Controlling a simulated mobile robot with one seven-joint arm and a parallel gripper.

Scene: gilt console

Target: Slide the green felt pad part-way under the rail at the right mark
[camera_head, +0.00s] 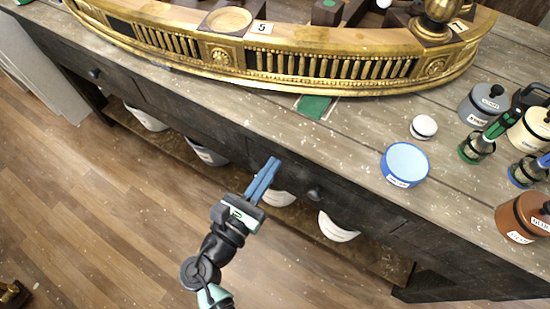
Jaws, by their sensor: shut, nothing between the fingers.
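The green felt pad (314,107) lies on the grey wooden tabletop, close against the front of the gilt rail (290,76). Its far edge meets the rail's lower edge; I cannot tell how far it reaches beneath. Thin pale lines show on the wood beside the pad. My gripper (272,165) is shut and empty, its blue fingers pointing up towards the table's front edge. It is apart from the pad, nearer the camera and a little to the left of it.
A blue-rimmed round tin (404,164) and a small white-topped jar (423,127) stand right of the pad. Canisters, including a brown one (522,216), and lanterns crowd the right end. White bowls (337,228) sit on the lower shelf. Bare tabletop lies around the pad's near side.

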